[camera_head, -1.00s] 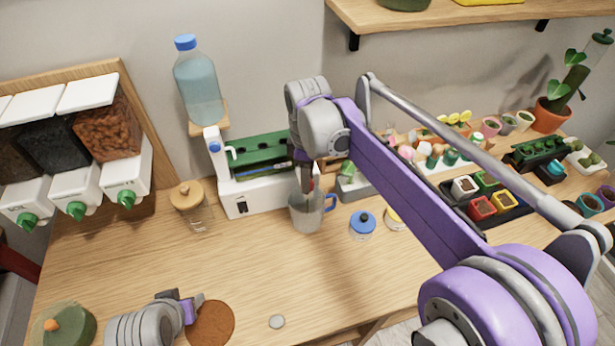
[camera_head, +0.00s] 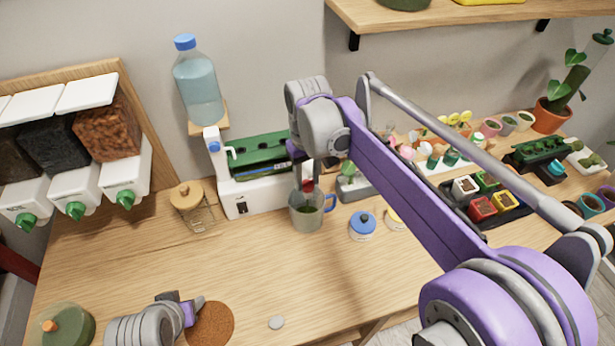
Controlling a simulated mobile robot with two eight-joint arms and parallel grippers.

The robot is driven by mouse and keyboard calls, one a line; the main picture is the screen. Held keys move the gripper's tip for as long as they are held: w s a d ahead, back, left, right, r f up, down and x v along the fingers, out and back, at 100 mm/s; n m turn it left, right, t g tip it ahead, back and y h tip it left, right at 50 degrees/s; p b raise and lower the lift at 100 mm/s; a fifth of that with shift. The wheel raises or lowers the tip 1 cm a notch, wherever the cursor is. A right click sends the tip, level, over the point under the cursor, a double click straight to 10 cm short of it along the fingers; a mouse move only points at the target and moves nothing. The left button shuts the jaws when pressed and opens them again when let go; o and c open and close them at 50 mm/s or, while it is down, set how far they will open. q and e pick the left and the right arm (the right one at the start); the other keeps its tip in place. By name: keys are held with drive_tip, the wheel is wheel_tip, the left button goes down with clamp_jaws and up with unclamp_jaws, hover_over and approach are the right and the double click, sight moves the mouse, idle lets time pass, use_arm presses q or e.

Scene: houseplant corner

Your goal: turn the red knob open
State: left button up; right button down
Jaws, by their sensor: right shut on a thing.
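The red knob (camera_head: 308,185) shows as a small red patch on the front of the white dispenser machine (camera_head: 263,195). My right gripper (camera_head: 306,180) reaches down in front of the machine and is shut on the knob; its fingers partly hide it. A clear mug (camera_head: 305,218) with a blue handle stands directly below, with dark green inside. My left gripper (camera_head: 190,305) is low at the left, beside a round brown mat (camera_head: 212,322) and away from the knob; its jaw gap is unclear.
A water bottle (camera_head: 198,85) stands on a wooden ledge above the machine. A wooden-lidded jar (camera_head: 190,205) is left of it, a blue-lidded jar (camera_head: 362,227) right of the mug. Wall dispensers (camera_head: 75,160) hang left. The table's front middle is mostly clear.

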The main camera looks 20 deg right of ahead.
sight(308, 181)
drive_tip(key=shift+m, duration=0.9)
drive_tip(key=shift+c, duration=2.3)
unclamp_jaws()
drive_tip(key=shift+r, duration=0.1)
wheel_tip(308, 181, up, 11)
drive_tip(key=shift+f+p, duration=0.2)
drive_tip(key=shift+p, duration=0.15)
